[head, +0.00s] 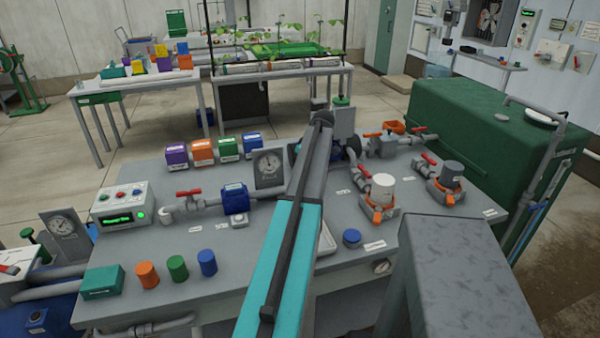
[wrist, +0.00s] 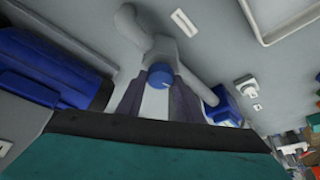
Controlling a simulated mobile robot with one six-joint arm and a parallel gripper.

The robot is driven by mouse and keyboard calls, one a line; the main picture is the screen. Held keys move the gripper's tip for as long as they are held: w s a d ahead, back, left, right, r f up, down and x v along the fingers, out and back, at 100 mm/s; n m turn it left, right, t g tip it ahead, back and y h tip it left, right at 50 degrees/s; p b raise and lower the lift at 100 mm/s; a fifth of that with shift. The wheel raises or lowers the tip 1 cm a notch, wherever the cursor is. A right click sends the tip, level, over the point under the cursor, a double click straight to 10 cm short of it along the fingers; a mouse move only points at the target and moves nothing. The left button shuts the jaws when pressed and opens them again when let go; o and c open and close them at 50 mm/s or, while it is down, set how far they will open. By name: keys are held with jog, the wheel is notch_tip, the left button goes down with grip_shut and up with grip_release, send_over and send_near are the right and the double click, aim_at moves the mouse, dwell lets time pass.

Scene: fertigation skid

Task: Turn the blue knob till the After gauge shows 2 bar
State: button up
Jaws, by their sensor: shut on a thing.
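The blue knob (wrist: 160,76) sits on grey pipework in the wrist view. My gripper (wrist: 160,82) is shut on it, with a dark finger on each side. In the head view my arm hides the knob and the gripper. A round gauge on a grey plate (head: 268,165) stands just left of my arm in the head view. Its needle and label are too small to read. Another gauge (head: 62,224) stands at the far left, also unreadable. I cannot tell which is the After gauge.
A blue box-shaped device (head: 235,198) sits in the pipe run left of my arm. Red-handled valves (head: 189,193) stand along the pipes. Coloured boxes (head: 203,151) line the bench's back. A large blue body (wrist: 50,68) is close left of my gripper in the wrist view.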

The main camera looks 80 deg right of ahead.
jog(key=shift+n+y, duration=0.3)
jog(key=shift+n, duration=0.5)
jog(key=o, duration=0.8)
jog(key=shift+c, duration=0.2)
jog(key=b+v, duration=0.3)
jog(key=v, duration=1)
jog(key=shift+s+r, duration=0.3)
